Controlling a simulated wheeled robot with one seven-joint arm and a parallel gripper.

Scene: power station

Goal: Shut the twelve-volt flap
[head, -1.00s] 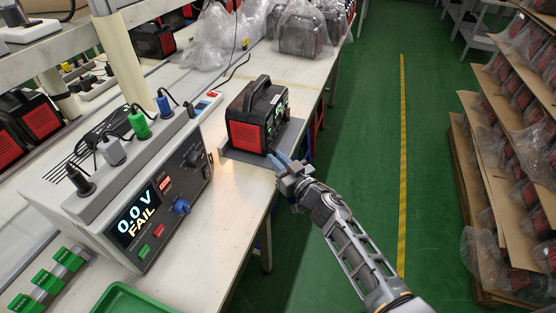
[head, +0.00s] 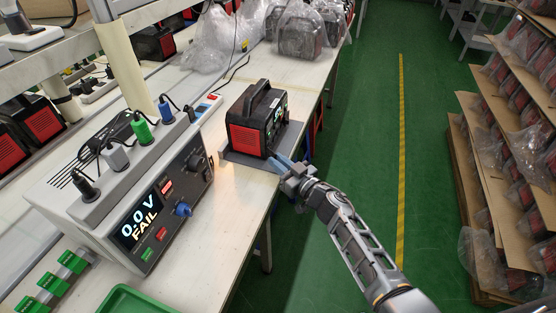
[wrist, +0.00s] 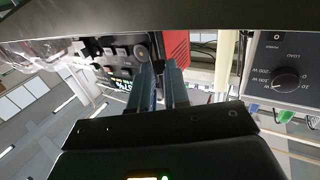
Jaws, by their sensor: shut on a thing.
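The power station (head: 256,122), a black and red box with a top handle, stands upright on a grey stand on the bench. My gripper (head: 281,164) is at the lower part of its front panel, on the right side. In the wrist view my gripper's two blue-grey fingers (wrist: 160,82) reach the panel (wrist: 118,62), close to a round grey part (wrist: 142,50). The fingers are closed with a gap between them, apparently on the twelve-volt flap. The flap itself cannot be made out; the fingers hide that spot.
A tester (head: 140,205) reading "0.0 V FAIL" stands on the bench left of the station, with plugs on top. A green tray (head: 135,299) is at the front. Bagged units (head: 300,32) stand behind. The green floor right of the bench is clear up to the shelves (head: 510,150).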

